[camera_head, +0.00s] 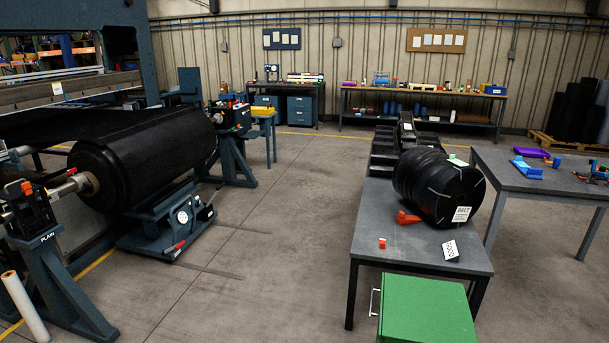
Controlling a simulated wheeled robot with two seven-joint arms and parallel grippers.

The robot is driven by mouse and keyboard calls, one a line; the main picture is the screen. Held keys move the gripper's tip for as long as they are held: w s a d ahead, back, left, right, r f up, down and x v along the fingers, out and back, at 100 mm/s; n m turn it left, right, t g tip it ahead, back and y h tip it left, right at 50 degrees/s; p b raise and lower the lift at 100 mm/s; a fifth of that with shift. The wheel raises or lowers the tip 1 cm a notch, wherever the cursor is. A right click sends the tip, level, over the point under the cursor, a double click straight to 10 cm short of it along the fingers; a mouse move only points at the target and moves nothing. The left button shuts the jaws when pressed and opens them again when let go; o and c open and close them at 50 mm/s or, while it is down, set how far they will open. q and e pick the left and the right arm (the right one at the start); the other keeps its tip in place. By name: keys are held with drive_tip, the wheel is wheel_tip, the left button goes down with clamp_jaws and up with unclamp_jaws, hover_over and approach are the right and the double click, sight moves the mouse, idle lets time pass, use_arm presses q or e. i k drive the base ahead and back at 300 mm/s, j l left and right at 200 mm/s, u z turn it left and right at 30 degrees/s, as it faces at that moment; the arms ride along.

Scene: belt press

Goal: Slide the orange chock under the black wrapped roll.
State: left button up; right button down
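The black wrapped roll (430,184) lies on its side on a grey table right of the middle. Its end face, with a white label reading BELT, points toward the front right. The orange chock (407,217) rests on the tabletop at the roll's front left, close to its lower edge. I cannot tell whether the chock touches the roll. Neither of my grippers shows in the view.
The grey table (367,225) also holds a small white card (450,250). A green cabinet (428,306) stands in front of it. A second table (535,182) with tools is at the right. A big belt roll (150,155) sits in a machine at the left. The floor between is clear.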

sight(402, 219)
drive_tip(key=i+j+u, duration=0.1)
drive_tip(key=i+u, duration=0.3)
drive_tip(key=i, duration=1.6)
drive_tip(key=i+l+z, duration=0.2)
drive_tip(key=i+z, duration=0.2)
drive_tip(key=i, duration=0.15)
drive_tip(key=i+z, duration=0.35)
drive_tip(key=i, duration=0.2)
drive_tip(key=i+j+z, duration=0.15)
drive_tip(key=i+z, duration=0.25)
drive_tip(key=i, duration=0.2)
